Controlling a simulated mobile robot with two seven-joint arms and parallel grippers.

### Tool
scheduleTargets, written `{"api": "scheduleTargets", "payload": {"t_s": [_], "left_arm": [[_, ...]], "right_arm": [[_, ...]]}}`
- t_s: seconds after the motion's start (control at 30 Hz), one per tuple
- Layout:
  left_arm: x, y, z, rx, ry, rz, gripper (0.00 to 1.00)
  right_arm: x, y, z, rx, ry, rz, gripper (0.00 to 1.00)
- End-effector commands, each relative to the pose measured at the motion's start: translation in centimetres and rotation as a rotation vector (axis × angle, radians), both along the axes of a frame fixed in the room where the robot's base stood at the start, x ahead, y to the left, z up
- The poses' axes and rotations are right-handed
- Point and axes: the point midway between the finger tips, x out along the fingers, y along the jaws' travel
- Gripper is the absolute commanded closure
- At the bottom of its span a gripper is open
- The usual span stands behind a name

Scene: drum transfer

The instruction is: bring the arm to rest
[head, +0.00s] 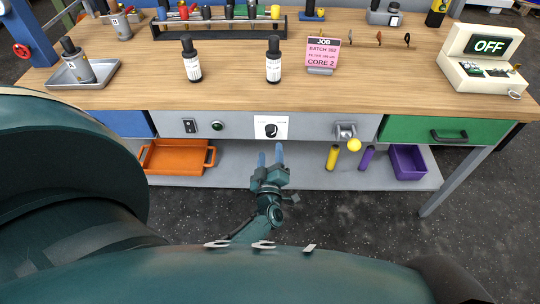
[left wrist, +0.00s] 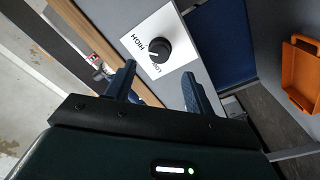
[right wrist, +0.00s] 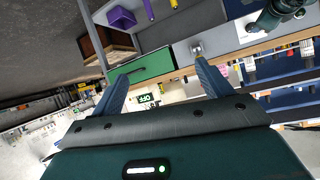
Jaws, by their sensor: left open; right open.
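My left gripper (head: 270,154) is in front of the bench, just below the dial knob (head: 271,130) on its white plate. Its two blue fingers are apart with nothing between them. In the left wrist view the same knob (left wrist: 159,49) lies beyond the open fingers (left wrist: 158,82), which do not touch it. My right gripper does not show in the head view. In the right wrist view its fingers (right wrist: 161,80) are apart and empty, with the green drawer (right wrist: 140,67) beyond them.
The wooden bench top (head: 225,95) holds two dark-capped bottles (head: 192,66), a pink job card (head: 322,52), a metal tray (head: 100,77) and a device reading OFF (head: 488,50). The lower shelf (head: 235,170) carries an orange tray (head: 178,158) and a purple bin (head: 408,162).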

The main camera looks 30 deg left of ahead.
Motion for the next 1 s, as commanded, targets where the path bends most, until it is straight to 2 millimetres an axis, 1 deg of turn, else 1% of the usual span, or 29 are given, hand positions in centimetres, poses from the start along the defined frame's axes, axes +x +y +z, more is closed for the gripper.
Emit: {"api": "scheduleTargets", "payload": {"t_s": [0.27, 0.37, 0.47, 0.53, 0.57, 0.6, 0.67, 0.7, 0.77, 0.8, 0.9, 1.0], "left_arm": [[0.0, 0.0, 0.0, 0.000, 0.000, -0.001, 0.47], [-0.2, -0.4, 0.5, 0.017, 0.012, -0.036, 0.47], [-0.9, -1.9, 1.8, 0.067, 0.059, -0.150, 0.47], [-2.0, -3.9, 3.0, 0.131, 0.119, -0.278, 0.47], [-2.8, -5.0, 3.6, 0.163, 0.152, -0.340, 0.47], [-3.9, -6.5, 4.3, 0.212, 0.202, -0.425, 0.47], [-6.1, -8.7, 5.3, 0.287, 0.283, -0.549, 0.47], [-7.6, -10.2, 5.9, 0.338, 0.339, -0.624, 0.47], [-10.1, -12.0, 6.8, 0.412, 0.422, -0.723, 0.47], [-11.8, -13.0, 7.4, 0.456, 0.475, -0.780, 0.47], [-15.5, -14.6, 8.9, 0.552, 0.590, -0.884, 0.47], [-18.1, -15.3, 9.9, 0.616, 0.673, -0.945, 0.47]], "right_arm": [[0.0, 0.0, 0.1, 0.001, -0.001, -0.001, 0.22], [0.0, 0.0, 0.5, 0.000, -0.001, -0.001, 0.22], [0.0, -0.1, 1.4, -0.009, 0.000, -0.001, 0.22], [-0.1, -0.2, 2.1, -0.019, 0.005, -0.001, 0.22], [-0.1, -0.2, 2.3, -0.025, 0.008, -0.001, 0.22], [-0.2, -0.4, 2.5, -0.032, 0.016, -0.002, 0.22], [-0.4, -0.6, 2.7, -0.046, 0.029, -0.004, 0.22], [-0.5, -0.7, 2.8, -0.058, 0.036, -0.004, 0.22], [-0.7, -0.9, 3.0, -0.070, 0.047, -0.005, 0.22], [-0.7, -1.1, 3.1, -0.077, 0.053, -0.006, 0.22], [-0.8, -1.4, 3.3, -0.096, 0.062, -0.007, 0.22], [-0.8, -1.6, 3.5, -0.108, 0.067, -0.009, 0.22]]}}
